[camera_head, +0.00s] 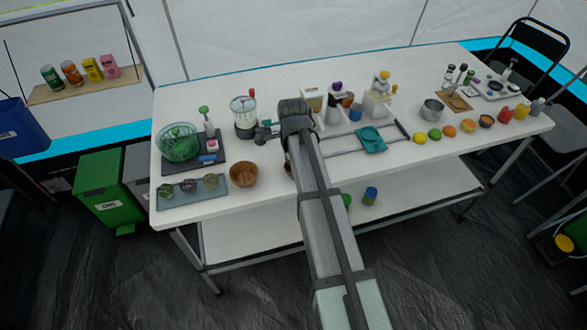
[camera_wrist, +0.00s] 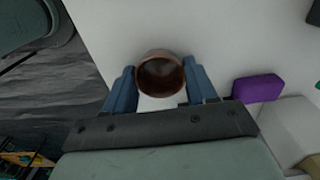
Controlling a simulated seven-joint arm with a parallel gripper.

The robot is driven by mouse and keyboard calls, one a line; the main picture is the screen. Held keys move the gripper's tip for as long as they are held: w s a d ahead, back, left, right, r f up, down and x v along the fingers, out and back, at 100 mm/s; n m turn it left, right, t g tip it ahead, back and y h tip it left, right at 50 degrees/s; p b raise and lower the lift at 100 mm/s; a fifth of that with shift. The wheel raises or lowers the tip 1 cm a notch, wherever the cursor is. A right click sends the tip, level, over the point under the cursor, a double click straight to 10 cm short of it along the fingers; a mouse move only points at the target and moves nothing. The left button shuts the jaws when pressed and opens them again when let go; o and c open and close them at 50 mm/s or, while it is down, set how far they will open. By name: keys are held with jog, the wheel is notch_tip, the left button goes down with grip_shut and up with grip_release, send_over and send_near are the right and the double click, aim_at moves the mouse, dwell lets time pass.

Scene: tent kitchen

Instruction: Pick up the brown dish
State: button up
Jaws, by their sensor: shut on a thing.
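The brown dish (camera_wrist: 161,84) is a small round vessel with a dark hollow inside. In the wrist view it sits between the two blue fingers of my gripper (camera_wrist: 158,68), which is shut on it. I cannot tell whether the dish is touching the white table top behind it. In the head view my arm hides the fingers. A small brown patch (camera_head: 290,171) shows at the arm's left side, too little to identify.
A wooden bowl (camera_head: 243,175) and a slate tray (camera_head: 196,191) with small items stand left of my arm on the white table (camera_head: 290,75). A teal cloth item (camera_head: 371,141) lies to the right. A purple block (camera_wrist: 257,88) is right of my gripper.

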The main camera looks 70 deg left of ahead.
notch_tip(320, 180, up, 9)
dwell(0.9)
